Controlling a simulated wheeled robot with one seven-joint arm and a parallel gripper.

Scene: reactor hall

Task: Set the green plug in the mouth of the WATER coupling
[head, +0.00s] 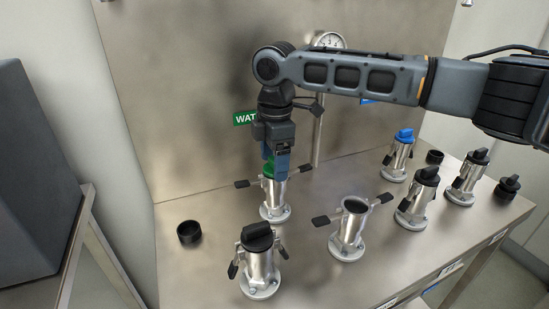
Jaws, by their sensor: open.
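The WATER coupling (275,201) is a silver upright pipe on a flange near the back left of the steel bench, with its two lever arms spread out to the sides. The green plug (268,170) is at the mouth of this coupling, directly under my gripper (277,172). My gripper points down with its fingers around or just beside the plug, and it is open. The fingers hide part of the plug, so I cannot tell how deep it sits. The green WATER sign (244,118) on the back panel is partly hidden by my arm.
An open coupling (347,235) with spread levers stands to the right. Black-capped couplings stand at front left (260,265) and right (418,202). A blue-capped coupling (398,160) is behind. A loose black cap (189,233) lies at left. A gauge (328,41) is on the back panel.

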